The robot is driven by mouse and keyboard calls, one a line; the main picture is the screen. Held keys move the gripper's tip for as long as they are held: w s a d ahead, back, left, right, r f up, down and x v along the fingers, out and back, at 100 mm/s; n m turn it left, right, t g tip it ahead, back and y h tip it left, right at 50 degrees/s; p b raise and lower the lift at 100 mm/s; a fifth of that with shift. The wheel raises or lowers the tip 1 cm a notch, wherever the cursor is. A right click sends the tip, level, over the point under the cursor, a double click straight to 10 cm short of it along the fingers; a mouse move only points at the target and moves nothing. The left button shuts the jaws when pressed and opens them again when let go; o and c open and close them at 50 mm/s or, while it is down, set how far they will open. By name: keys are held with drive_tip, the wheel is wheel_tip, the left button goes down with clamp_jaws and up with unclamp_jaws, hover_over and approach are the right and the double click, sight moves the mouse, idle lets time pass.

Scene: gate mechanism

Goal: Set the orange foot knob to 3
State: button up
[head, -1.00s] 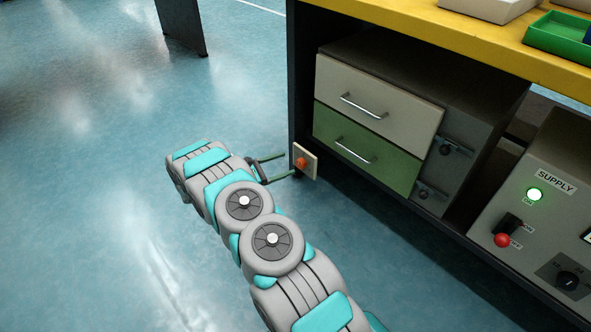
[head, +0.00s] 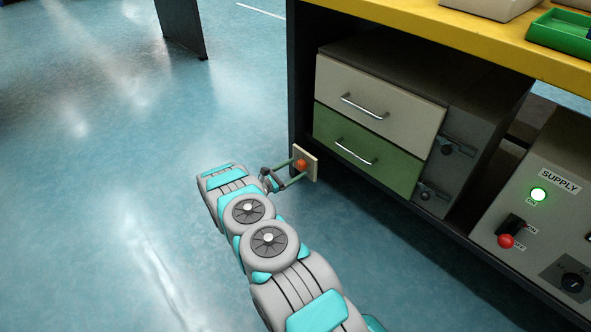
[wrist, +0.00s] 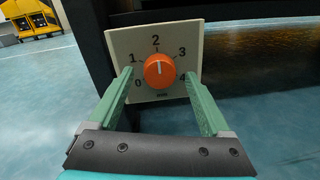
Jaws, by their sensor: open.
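The orange foot knob (wrist: 159,72) sits on a pale square plate (wrist: 185,36) marked 0 to 4. Its white pointer line stands about upright, at the 2. In the head view the orange knob (head: 301,164) is on the plate (head: 312,166) low at the bench's leg. My gripper (wrist: 159,80) is open, its green fingers on either side of the knob, with visible gaps to it. In the head view my gripper (head: 294,171) reaches the plate from the left. Whether the fingertips touch the plate I cannot tell.
A dark bench leg (head: 303,80) rises behind the plate. A drawer cabinet with a green drawer (head: 365,150) stands to the right under the yellow bench top (head: 420,25). A supply box (head: 545,205) is at far right.

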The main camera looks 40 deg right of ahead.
drive_tip(key=shift+d, duration=0.35)
drive_tip(key=shift+c, duration=0.4)
clamp_jaws()
